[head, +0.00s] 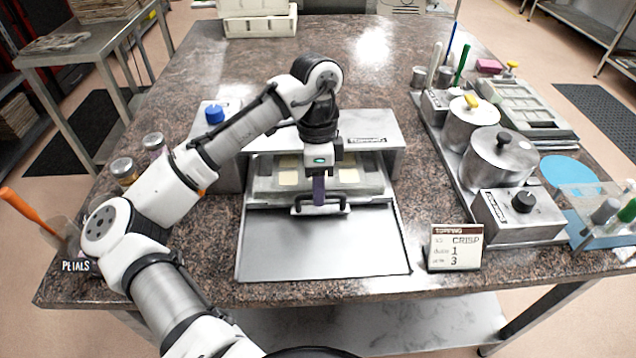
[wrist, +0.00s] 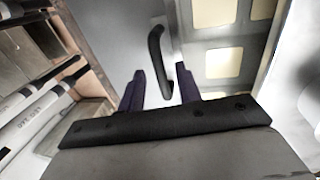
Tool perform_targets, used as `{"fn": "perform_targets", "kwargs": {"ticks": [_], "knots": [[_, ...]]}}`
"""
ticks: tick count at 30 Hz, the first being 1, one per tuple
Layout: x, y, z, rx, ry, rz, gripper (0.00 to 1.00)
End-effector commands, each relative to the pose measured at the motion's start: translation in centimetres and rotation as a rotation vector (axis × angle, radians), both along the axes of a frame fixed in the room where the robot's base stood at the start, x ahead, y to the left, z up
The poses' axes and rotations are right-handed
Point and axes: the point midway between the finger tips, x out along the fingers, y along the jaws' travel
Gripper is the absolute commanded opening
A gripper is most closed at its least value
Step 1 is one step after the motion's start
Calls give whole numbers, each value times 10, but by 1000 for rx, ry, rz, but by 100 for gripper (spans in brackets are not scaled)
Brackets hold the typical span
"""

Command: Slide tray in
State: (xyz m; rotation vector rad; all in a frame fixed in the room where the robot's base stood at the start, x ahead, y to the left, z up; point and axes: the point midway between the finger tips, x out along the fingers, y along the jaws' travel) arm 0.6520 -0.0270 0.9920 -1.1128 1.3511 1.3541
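A grey tray (head: 262,182) with pale square pieces sits partly in the opening of a low metal oven-like box (head: 372,128). Its far part is hidden under the box's top and behind my arm. A black bar handle (head: 338,209) is on the tray's front. The tray and handle (wrist: 155,50) also show in the wrist view. My gripper (head: 318,200) points down at the handle. In the wrist view my gripper's dark purple fingers (wrist: 160,85) stand apart with the handle between them. A gap shows on the left of the handle; contact on the right cannot be told.
A flat metal panel (head: 325,248) lies in front of the opening, clear. A topping card (head: 455,248) stands at its right. Pots and a control box (head: 518,212) stand further right. The far tabletop is mostly clear.

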Motion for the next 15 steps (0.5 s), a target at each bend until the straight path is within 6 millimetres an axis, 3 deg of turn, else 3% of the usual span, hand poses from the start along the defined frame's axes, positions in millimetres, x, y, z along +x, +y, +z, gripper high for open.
{"fn": "perform_targets", "kwargs": {"ticks": [8,15], "knots": [[2,1,7,2,-1,1,34],[10,0,47,4,-4,1,34]]}}
